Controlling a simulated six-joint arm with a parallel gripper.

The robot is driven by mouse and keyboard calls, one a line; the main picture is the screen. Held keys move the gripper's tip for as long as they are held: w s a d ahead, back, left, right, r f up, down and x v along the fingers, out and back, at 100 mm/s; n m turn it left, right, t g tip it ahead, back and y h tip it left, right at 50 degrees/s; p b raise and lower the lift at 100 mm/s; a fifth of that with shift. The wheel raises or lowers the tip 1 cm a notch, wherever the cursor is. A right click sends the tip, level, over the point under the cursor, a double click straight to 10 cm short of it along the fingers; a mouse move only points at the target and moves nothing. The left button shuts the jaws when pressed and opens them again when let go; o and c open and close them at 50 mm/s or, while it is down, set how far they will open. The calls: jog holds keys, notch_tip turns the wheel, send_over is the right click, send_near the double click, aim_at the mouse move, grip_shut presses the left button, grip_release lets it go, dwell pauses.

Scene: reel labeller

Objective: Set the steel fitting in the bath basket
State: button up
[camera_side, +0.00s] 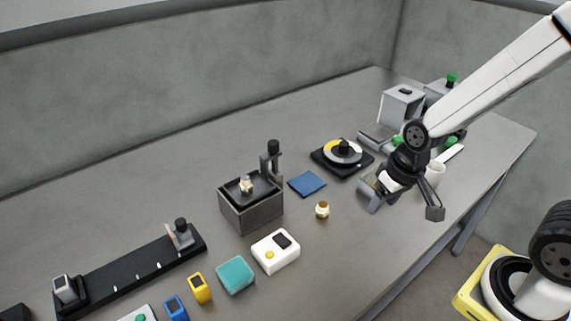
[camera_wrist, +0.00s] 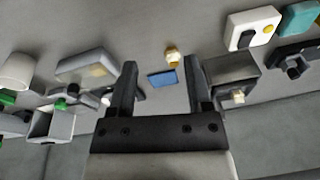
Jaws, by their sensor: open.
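The bath (camera_side: 252,217) is a grey open-topped box with a dark basket inside and an upright black-knobbed handle behind. A small pale fitting (camera_side: 246,184) stands upright in the basket. It also shows in the wrist view (camera_wrist: 238,97). A second small fitting (camera_side: 323,210), pale with a brassy top, stands on the bench right of the bath. I cannot tell from colour which one is steel. My gripper (camera_side: 406,208) is open and empty, above the bench to the right of the second fitting. In the wrist view that fitting (camera_wrist: 172,56) lies between and beyond my fingers (camera_wrist: 161,66).
A black rail (camera_side: 130,272) lies left. A white cup (camera_side: 435,173) stands behind my gripper.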

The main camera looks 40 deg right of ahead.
jog(key=shift+w+d+r+n+h, duration=0.1)
jog(key=shift+d+r+n+h, duration=0.2)
jog(key=shift+d+n, duration=0.4)
